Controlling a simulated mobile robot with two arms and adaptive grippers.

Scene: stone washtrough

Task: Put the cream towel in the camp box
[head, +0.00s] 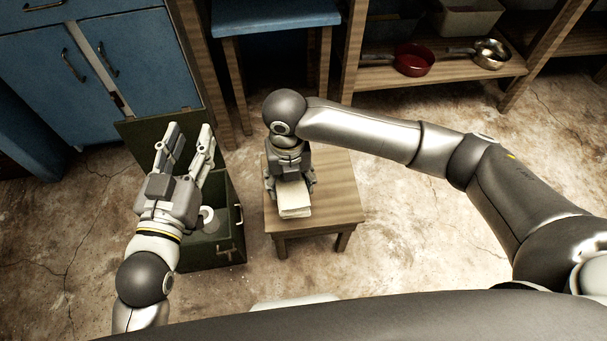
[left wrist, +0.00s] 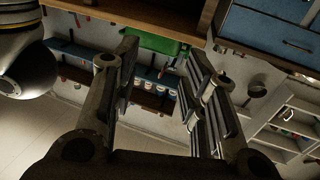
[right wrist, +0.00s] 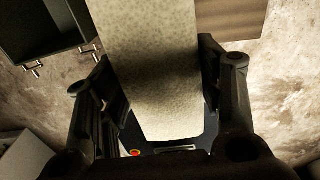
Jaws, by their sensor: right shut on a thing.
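The cream towel (head: 295,212) is a folded pale block at the small wooden stool (head: 340,195); I cannot tell whether it rests on the top or is just above it. My right gripper (head: 291,188) points down and is shut on it; in the right wrist view the towel (right wrist: 155,85) lies between both fingers. The camp box (head: 225,257) is dark green, its lid (head: 135,140) open, on the floor left of the stool; a white round item (head: 207,214) shows inside. My left gripper (head: 188,142) is open and empty, above the box, hiding part of it.
A blue-topped bench (head: 275,18) and blue cabinets (head: 130,60) stand behind. A wooden shelf (head: 380,82) at the back right holds a red pan (head: 413,60) and a metal pan (head: 489,54). The floor right of the stool is clear.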

